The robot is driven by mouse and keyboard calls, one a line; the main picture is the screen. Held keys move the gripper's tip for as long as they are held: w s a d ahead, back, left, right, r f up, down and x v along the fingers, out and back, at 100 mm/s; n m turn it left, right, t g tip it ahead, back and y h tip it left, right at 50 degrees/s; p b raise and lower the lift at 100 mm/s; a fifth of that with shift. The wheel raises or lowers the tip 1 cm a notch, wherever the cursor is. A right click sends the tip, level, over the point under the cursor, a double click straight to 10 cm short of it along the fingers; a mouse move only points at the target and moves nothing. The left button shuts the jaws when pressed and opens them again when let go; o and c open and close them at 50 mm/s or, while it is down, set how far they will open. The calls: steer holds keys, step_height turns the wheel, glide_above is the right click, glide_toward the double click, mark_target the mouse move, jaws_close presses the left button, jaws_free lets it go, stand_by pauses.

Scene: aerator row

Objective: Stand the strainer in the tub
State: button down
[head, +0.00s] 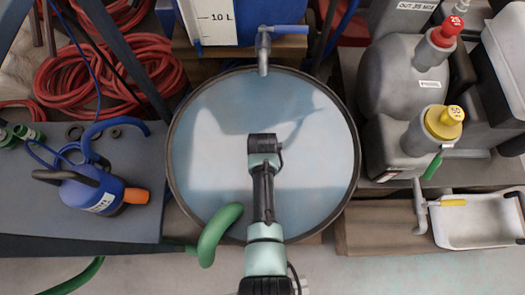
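The round tub (174,150) with a dark rim stands in the middle of the head view, with pale blue water or a pale base inside. My arm reaches over it from the bottom edge, and its dark end, my gripper (262,144), is above the middle of the tub. The fingers cannot be made out from this angle, so I cannot tell whether they are open or hold anything. I cannot pick out a strainer in this view. A shadow lies inside the tub, up and right of my gripper.
A tap with a blue lever (288,30) overhangs the tub's far rim. A green hose (219,232) curls over the near rim. A blue pump (95,192) with an orange end stands left. Grey jugs (412,85) and a white basin (475,222) stand right.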

steer(key=shift+f, duration=0.2)
steer(key=shift+c, duration=1.5)
jaws_free()
steer(key=shift+r, duration=0.1)
step_height(320, 180, up, 13)
steer(key=p, duration=0.9)
